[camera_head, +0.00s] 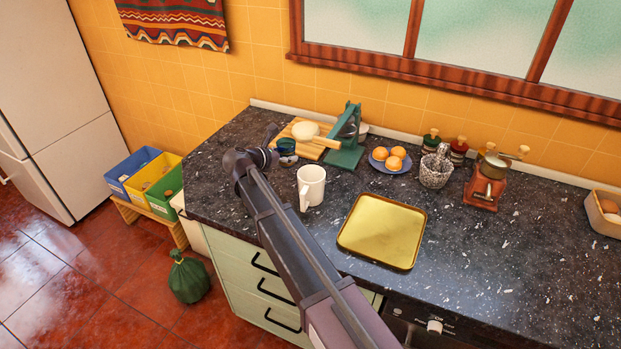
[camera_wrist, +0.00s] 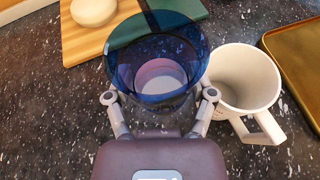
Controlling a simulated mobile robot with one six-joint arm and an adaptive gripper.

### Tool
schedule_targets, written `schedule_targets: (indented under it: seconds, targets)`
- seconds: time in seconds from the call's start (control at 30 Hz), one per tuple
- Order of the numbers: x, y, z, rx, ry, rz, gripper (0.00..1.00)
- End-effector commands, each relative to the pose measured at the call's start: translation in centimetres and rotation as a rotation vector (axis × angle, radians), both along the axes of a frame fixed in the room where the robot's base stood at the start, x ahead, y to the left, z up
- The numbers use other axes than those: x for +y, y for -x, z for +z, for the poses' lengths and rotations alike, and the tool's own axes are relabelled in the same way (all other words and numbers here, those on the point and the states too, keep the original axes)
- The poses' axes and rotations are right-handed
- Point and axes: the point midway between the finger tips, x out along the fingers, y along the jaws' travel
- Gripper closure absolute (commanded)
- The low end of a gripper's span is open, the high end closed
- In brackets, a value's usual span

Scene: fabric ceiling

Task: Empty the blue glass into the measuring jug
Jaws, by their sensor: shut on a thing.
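The blue glass (camera_wrist: 127,70) is see-through and stands between the fingers of my gripper (camera_wrist: 160,96), which is shut on it. Its mouth faces up, and a pale, pinkish-white round patch shows inside, low down; I cannot tell if it is contents or the base. The glass also shows small and dark in the head view (camera_head: 286,145), partly behind my gripper. A white jug with a handle (camera_head: 312,187) stands upright on the counter, just right of the glass in the wrist view (camera_wrist: 245,75). It looks empty. I cannot tell if the glass touches the counter.
A wooden board (camera_head: 311,149) with a pale round item lies behind the glass, beside a green press (camera_head: 346,145). A gold tray (camera_head: 382,231) lies right of the jug. A plate of oranges (camera_head: 390,160) and a red grinder (camera_head: 487,184) stand farther right.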

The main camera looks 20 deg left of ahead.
Motion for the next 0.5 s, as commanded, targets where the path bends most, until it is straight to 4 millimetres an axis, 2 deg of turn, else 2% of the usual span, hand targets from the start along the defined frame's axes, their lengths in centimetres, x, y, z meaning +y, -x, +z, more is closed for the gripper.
schedule_targets:
  seconds: [0.23,0.5]
  targets:
    - [0.4,0.2,-3.1,0.000,0.000,0.004,0.83]
    - [0.6,0.4,-4.3,0.000,0.000,0.008,0.83]
